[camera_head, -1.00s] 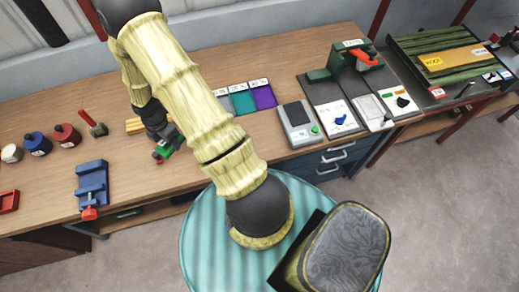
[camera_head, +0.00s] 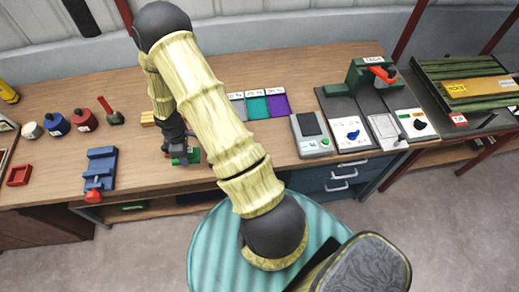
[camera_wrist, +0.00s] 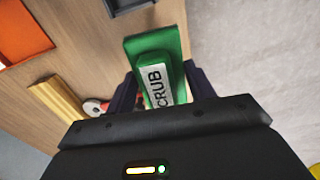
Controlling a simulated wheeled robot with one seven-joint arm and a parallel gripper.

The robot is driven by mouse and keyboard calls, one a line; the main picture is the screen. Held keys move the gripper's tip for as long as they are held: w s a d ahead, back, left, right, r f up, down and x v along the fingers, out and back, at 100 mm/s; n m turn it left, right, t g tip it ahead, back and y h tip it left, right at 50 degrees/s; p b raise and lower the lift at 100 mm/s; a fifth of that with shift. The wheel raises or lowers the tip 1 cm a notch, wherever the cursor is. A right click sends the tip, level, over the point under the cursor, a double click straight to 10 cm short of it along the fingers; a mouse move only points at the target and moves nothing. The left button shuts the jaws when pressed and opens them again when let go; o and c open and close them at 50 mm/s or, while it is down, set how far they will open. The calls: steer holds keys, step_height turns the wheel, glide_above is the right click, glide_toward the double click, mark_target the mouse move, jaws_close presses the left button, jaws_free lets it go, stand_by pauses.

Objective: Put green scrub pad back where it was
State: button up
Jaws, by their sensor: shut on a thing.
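The green scrub pad (camera_wrist: 140,45), with a white label reading "SCRUB", is between the two dark fingers of my gripper (camera_wrist: 163,88) in the wrist view. The gripper is shut on it. In the head view my gripper (camera_head: 181,150) is low over the wooden bench, left of the coloured trays, with the green pad (camera_head: 190,157) at its tip. I cannot tell whether the pad touches the bench top. My arm and gripper hide part of the bench there.
A yellow block (camera_head: 148,118) lies just behind the gripper. A blue fixture (camera_head: 100,168) stands to the left and a grey scale (camera_head: 311,135) to the right. Grey, teal (camera_head: 257,106) and purple trays lie behind. The bench's front edge is close to the gripper.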

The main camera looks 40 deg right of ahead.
steer(key=f+m, duration=0.1)
steer(key=m, duration=0.1)
steer(key=a+f+m+b, duration=0.1)
steer(key=m, duration=0.1)
steer(key=f+m+b, duration=0.1)
steer(key=m, duration=0.1)
steer(key=shift+a+f, duration=0.2)
steer(key=shift+a, duration=0.2)
steer(key=m, duration=0.2)
steer(key=a+f+m+b, duration=0.1)
steer(key=shift+w+f+m, duration=0.1)
steer(key=shift+f+m, duration=0.05)
steer(key=shift+m, duration=0.55)
